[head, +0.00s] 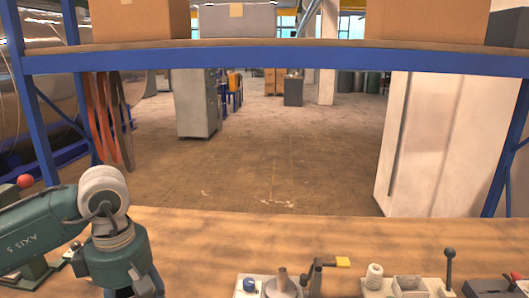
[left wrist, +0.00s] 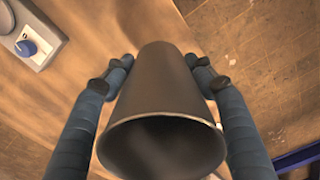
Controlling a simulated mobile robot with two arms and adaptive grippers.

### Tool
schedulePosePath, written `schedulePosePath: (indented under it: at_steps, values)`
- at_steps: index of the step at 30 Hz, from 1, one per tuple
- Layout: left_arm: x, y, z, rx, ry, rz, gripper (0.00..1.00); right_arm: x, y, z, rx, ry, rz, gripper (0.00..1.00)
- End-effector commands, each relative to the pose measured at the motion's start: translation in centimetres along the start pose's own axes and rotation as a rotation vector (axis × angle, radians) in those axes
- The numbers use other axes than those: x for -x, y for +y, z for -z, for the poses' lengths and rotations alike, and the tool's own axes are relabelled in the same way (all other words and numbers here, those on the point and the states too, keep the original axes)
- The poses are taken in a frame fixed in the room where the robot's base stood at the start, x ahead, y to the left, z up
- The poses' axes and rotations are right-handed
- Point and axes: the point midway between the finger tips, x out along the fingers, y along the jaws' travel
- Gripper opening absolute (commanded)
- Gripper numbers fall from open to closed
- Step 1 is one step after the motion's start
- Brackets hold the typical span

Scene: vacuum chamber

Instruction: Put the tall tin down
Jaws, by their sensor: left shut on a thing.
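The tall tin (left wrist: 165,95) is a dark grey, slightly tapered cylinder in the left wrist view, with its open rim toward the camera. My left gripper (left wrist: 160,75) is shut on it, one blue finger on each side. The wooden bench top (left wrist: 60,95) shows below and to the left of the tin; whether the tin touches it, I cannot tell. My right gripper is in neither view.
The bench's middle (head: 270,235) is clear. A blue shelf beam (head: 270,58) spans above.

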Motion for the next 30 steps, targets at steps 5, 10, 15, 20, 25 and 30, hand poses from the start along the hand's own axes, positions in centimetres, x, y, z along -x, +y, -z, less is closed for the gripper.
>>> schedulePosePath:
  at_steps: [5,10,15,20,25,30]
  values:
    - [-1.9,-2.3,-2.4,-0.474,0.005,0.001,0.27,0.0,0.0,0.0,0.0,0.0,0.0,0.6]
    - [-3.4,-4.6,-4.4,-0.903,0.01,0.001,0.27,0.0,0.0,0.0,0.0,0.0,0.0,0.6]
    - [-4.4,-6.4,-5.8,-1.219,0.013,0.0,0.27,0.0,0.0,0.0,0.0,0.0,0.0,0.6]
    - [-4.9,-7.3,-6.5,-1.366,0.013,0.0,0.27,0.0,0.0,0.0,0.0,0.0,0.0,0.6]
    - [-5.0,-7.5,-6.6,-1.394,0.011,-0.001,0.27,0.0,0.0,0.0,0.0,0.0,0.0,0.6]
    - [-5.0,-7.4,-6.5,-1.392,0.013,0.0,0.27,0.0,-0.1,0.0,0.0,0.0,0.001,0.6]
